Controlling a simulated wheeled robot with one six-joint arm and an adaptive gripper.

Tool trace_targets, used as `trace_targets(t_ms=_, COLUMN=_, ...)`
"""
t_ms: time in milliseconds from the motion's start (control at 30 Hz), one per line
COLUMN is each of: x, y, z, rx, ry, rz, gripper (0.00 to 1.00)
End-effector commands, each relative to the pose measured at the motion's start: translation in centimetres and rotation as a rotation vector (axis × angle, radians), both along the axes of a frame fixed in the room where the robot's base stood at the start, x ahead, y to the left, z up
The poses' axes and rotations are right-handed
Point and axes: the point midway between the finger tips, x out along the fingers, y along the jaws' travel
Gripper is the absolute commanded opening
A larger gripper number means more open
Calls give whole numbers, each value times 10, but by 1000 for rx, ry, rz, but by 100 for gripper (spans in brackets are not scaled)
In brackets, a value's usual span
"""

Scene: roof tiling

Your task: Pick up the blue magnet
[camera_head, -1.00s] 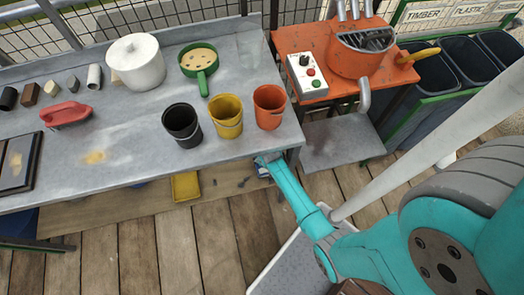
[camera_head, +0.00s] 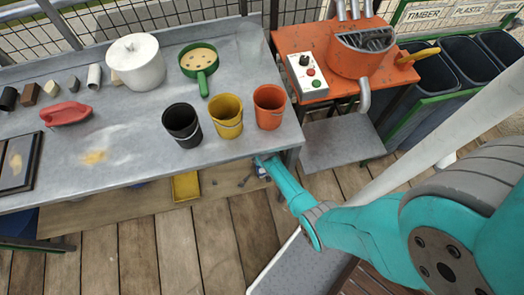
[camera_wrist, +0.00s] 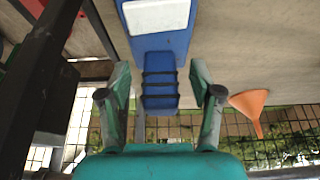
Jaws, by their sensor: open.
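In the wrist view a blue piece that looks like the magnet (camera_wrist: 157,47) has a wide body with a white label and a narrower dark-banded end. That end lies between the two fingers of my gripper (camera_wrist: 158,78), which stand apart on either side. I see a gap on both sides, with no clear contact. In the head view my arm reaches under the front edge of the workbench near its right leg. A small blue and white patch (camera_head: 262,171) shows beside it there, and the fingers are hidden.
An orange funnel (camera_wrist: 250,108) lies right of the fingers in the wrist view. The workbench (camera_head: 120,165) covers the space above, with black (camera_head: 182,126), yellow (camera_head: 227,117) and orange (camera_head: 269,107) buckets near its edge. A yellow tray (camera_head: 186,186) sits below.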

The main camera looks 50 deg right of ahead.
Motion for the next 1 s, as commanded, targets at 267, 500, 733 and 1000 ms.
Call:
trace_targets(t_ms=267, x=1, y=-1, z=-2, rx=-1, ry=-1, rz=0, gripper=65)
trace_targets(t_ms=500, x=1, y=-1, z=-2, rx=-1, ry=-1, rz=1, gripper=12)
trace_targets(t_ms=733, x=1, y=-1, z=-1, rx=-1, ry=-1, rz=1, gripper=4)
trace_targets(t_ms=1000, x=1, y=-1, z=4, rx=-2, ry=-2, rz=0, gripper=4)
